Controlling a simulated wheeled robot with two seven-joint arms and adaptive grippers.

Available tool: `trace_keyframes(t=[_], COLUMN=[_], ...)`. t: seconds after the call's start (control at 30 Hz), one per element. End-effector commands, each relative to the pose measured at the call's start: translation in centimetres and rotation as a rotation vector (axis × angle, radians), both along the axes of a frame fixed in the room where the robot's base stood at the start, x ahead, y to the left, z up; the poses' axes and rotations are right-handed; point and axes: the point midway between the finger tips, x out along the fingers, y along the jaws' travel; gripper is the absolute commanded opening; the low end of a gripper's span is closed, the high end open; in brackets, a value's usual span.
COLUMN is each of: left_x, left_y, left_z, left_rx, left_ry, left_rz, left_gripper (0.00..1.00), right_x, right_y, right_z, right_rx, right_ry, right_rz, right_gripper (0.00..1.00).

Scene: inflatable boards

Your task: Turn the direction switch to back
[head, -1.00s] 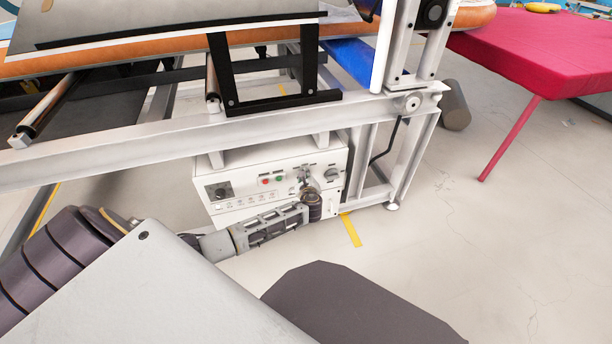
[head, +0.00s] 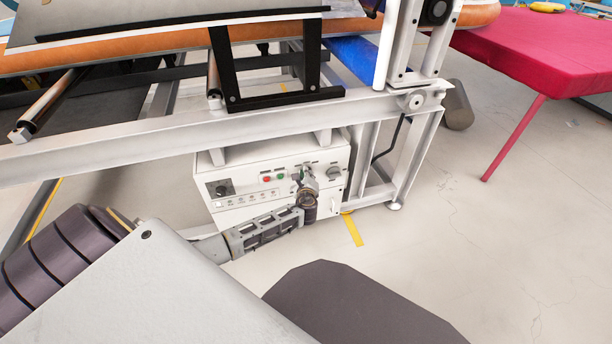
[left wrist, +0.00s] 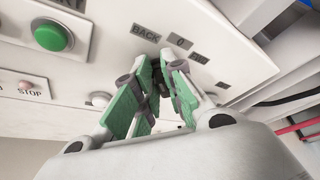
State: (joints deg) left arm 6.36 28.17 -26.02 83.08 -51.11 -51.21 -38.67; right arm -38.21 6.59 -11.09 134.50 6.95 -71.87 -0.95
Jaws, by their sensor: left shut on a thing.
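The white control box (head: 240,192) sits low under the white frame, with switches and buttons on its front. My left gripper (head: 303,176) reaches its front panel, left of a grey round knob (head: 333,172). In the left wrist view the labels BACK (left wrist: 146,33), 0 and one more, partly hidden, stand in a row above the fingertips. There the left gripper (left wrist: 163,62), with green finger pads, is shut on the direction switch just below these labels. The fingers hide most of the switch, so I cannot tell which label it points to. My right gripper is not in view.
A green button (left wrist: 50,36) and a STOP label (left wrist: 36,92) are left of the fingers. The box stands beneath a white beam (head: 200,130), beside frame legs. A red table (head: 540,60) stands at the right.

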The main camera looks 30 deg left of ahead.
Motion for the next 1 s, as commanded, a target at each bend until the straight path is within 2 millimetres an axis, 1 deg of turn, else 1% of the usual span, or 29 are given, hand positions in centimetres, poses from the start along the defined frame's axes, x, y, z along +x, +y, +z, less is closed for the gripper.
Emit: trace_keyframes(t=[0.03,0.07,0.2,0.5,0.67,0.83,1.0], left_x=[0.0,0.0,0.0,0.1,-0.1,-0.7,-1.8], left_y=[-0.5,-0.5,-0.5,-0.3,-0.4,-0.7,-1.5], left_z=[-0.5,-0.5,-0.5,-0.1,0.0,0.2,0.5], left_rx=[-0.013,-0.013,-0.012,-0.005,-0.004,-0.004,-0.004], left_ry=[0.005,0.005,0.005,0.001,0.0,0.0,0.0], left_rz=[-0.01,-0.01,-0.01,-0.007,-0.005,-0.006,-0.007], left_gripper=[0.0,0.14,0.32,0.33,0.33,0.33,0.33], right_x=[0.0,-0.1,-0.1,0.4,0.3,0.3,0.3], right_y=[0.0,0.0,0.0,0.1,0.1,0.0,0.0], right_z=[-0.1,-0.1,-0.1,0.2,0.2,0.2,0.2], right_rx=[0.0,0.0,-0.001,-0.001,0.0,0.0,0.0], right_ry=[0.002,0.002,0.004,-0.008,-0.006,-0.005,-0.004], right_rz=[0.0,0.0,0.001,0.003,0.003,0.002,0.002], right_gripper=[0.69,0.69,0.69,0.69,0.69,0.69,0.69])
